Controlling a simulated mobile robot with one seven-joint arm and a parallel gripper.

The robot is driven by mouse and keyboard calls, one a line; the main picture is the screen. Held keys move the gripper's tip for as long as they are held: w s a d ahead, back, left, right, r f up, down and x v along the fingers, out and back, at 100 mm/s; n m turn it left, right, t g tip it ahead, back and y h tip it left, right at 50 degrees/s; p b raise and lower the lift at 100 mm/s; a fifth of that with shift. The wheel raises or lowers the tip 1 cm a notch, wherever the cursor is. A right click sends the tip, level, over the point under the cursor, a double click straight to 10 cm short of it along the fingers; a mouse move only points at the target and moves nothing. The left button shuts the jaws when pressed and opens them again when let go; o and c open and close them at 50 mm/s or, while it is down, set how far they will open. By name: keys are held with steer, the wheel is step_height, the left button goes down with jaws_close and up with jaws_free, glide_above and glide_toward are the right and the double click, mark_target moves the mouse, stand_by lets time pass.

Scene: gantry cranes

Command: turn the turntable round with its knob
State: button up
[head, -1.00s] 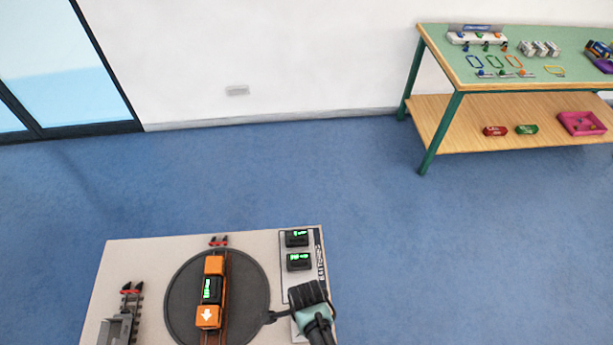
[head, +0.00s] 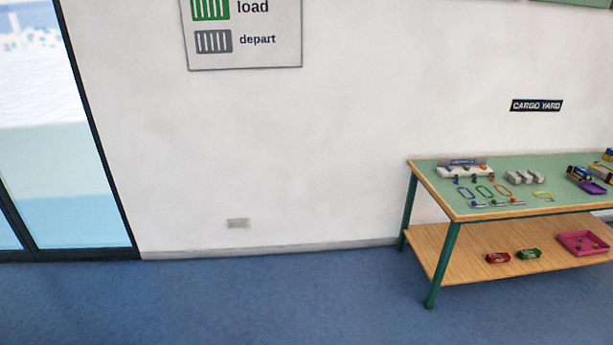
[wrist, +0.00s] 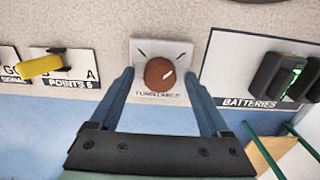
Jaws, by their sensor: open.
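The round brown knob (wrist: 159,75) with a pale pointer mark sits on a light plate (wrist: 178,52) in the wrist view. The plate has dark tick marks and a partly hidden label that seems to read "TURNTABLE". My gripper (wrist: 160,78) is open, with one finger on each side of the knob; I cannot tell whether either touches it. A dark curved edge at the top of the wrist view may be the turntable (wrist: 258,1). Neither the turntable nor my gripper shows in the head view now.
A yellow lever (wrist: 40,66) beside a "POINTS" label is left of the knob. A "BATTERIES" panel (wrist: 232,72) with a dark battery unit (wrist: 285,80) is to the right. The head view shows a green-topped table (head: 540,190) by the wall, with open blue floor (head: 250,300) before it.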

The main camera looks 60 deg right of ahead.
step_height(320, 180, up, 13)
stand_by(0.6)
stand_by(0.5)
